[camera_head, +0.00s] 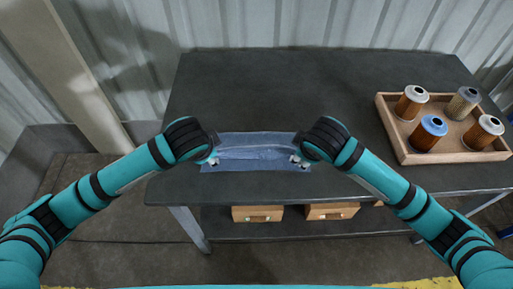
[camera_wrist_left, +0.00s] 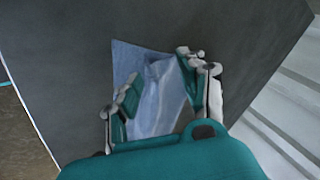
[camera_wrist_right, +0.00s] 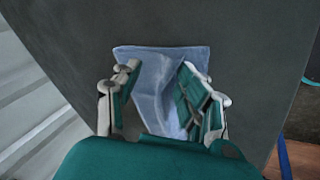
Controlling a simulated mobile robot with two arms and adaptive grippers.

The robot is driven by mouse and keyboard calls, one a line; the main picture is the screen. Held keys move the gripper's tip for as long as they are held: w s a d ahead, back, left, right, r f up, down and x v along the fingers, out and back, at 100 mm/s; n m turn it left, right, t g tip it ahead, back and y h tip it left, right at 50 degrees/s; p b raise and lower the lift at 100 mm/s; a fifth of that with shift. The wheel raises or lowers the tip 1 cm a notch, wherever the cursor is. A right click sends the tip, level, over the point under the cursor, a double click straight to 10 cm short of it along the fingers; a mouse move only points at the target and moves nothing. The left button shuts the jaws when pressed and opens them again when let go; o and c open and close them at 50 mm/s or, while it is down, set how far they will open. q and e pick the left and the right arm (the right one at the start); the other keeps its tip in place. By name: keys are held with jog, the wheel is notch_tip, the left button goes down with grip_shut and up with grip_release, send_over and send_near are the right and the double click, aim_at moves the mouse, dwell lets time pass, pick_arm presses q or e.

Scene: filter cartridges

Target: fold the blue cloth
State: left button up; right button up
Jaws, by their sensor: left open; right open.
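The blue cloth (camera_head: 256,142) lies on the dark table near its front edge, between my two grippers. A raised crease or fold runs across it from left to right. My left gripper (camera_head: 214,161) is open at the cloth's left end. In the left wrist view the cloth (camera_wrist_left: 157,98) shows between and beyond the fingers (camera_wrist_left: 160,85). My right gripper (camera_head: 297,160) is open at the cloth's right end. In the right wrist view the cloth (camera_wrist_right: 160,75) lies between the spread fingers (camera_wrist_right: 158,88). I cannot tell whether the fingers touch it.
A wooden tray (camera_head: 400,148) with several filter cartridges, one with a blue top (camera_head: 430,132), stands at the right of the dark table (camera_head: 270,85). The table behind the cloth is clear. Wooden boxes (camera_head: 257,213) sit on the shelf below. A corrugated wall stands behind.

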pick_arm(q)
jog(key=s+v, duration=0.1)
jog(key=v, duration=0.8)
jog(key=shift+s, duration=0.25)
pick_arm(e)
jog(key=s+v, duration=0.1)
jog(key=v, duration=0.8)
jog(key=shift+s, duration=0.25)
pick_arm(q)
jog(key=shift+c, duration=0.2)
pick_arm(e)
jog(key=shift+c, duration=0.2)
